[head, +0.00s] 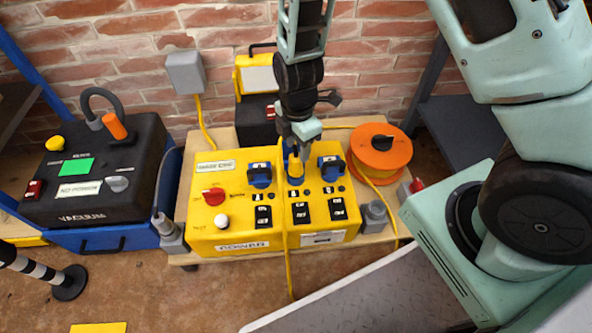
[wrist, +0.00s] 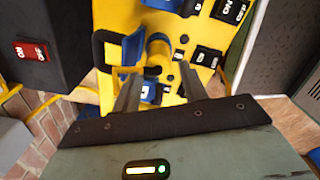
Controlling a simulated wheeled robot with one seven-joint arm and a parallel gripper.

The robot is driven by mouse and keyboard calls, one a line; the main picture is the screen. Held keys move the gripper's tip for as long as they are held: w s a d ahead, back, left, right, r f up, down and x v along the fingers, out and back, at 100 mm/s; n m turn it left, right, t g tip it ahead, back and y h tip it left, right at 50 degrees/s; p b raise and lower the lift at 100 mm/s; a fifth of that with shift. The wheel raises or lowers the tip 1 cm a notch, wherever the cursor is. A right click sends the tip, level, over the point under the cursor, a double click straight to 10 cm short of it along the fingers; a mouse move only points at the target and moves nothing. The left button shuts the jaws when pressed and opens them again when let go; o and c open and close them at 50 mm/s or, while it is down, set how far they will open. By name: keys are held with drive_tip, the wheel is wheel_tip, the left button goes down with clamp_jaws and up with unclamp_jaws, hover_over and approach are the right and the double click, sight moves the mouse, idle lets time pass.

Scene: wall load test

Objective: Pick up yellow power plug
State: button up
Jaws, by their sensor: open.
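The yellow power plug (head: 294,168) sits at the middle socket on top of a yellow power box (head: 235,205), and a yellow cable hangs from there down the box's front. My gripper (head: 298,152) is above the middle socket, pointing down, and partly hides the plug. In the wrist view the fingers of my gripper (wrist: 159,72) are apart, with the plug between and just beyond their tips. I cannot tell whether they touch it.
Blue-lidded sockets (head: 260,175) flank the middle one, with black switches below. An orange cable reel (head: 380,152) stands right of the box, and a black-and-blue vacuum (head: 95,175) stands left. A brick wall (head: 130,45) is close behind. A grey ramp-like surface (head: 370,295) lies in front.

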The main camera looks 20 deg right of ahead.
sight(296, 156)
wheel_tip(296, 156, down, 5)
drive_tip(key=b, duration=0.3)
drive_tip(key=shift+w+a+f+b, duration=0.1)
drive_tip(key=shift+a+f+b, duration=0.05)
drive_tip(key=shift+b, duration=0.15)
drive_tip(key=c, duration=0.8)
